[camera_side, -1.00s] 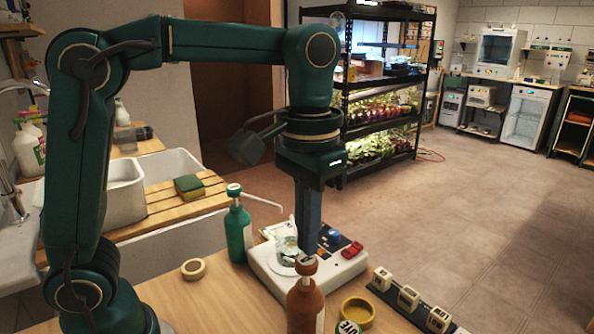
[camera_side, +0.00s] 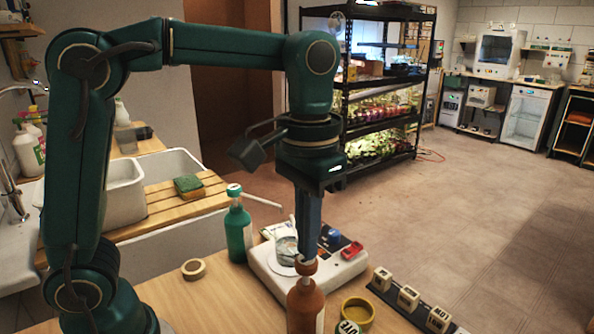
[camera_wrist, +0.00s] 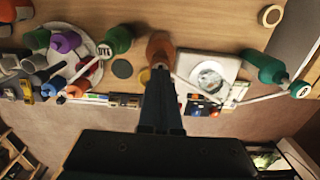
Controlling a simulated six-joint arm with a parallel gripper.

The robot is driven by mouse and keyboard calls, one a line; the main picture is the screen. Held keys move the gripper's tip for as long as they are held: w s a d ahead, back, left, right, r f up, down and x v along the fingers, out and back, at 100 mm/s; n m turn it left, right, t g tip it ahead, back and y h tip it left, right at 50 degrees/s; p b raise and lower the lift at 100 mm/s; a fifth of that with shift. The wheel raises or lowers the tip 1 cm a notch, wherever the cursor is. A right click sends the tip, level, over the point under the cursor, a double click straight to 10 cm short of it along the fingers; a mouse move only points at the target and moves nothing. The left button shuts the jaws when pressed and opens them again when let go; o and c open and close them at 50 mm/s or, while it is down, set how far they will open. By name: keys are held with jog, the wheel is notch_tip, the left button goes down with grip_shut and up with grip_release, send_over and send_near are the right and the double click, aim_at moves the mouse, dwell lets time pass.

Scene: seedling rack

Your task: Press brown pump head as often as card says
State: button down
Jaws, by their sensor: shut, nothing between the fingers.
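The brown pump bottle (camera_side: 305,308) stands upright at the front of the bench. Its brown pump head (camera_side: 306,268) is directly under my fingertips. My gripper (camera_side: 308,258) is shut, empty and points down, with its tips at the top of the pump head and seemingly touching it. In the wrist view the brown bottle (camera_wrist: 160,46) lies just past the tips of my gripper (camera_wrist: 159,72), which hide part of its head. I cannot make out a readable card with a number in these views.
A green pump bottle (camera_side: 238,232) stands left of a white device (camera_side: 343,273) with a round plate. A wooden ring (camera_side: 193,269), a yellow dish (camera_side: 357,311) and a rail of lettered blocks (camera_side: 408,298) are nearby. More bottles stand on a round tray (camera_wrist: 82,28) in the wrist view.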

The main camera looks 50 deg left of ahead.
jog(key=shift+f, duration=1.05)
jog(key=shift+r, duration=1.5)
jog(key=shift+r, duration=3)
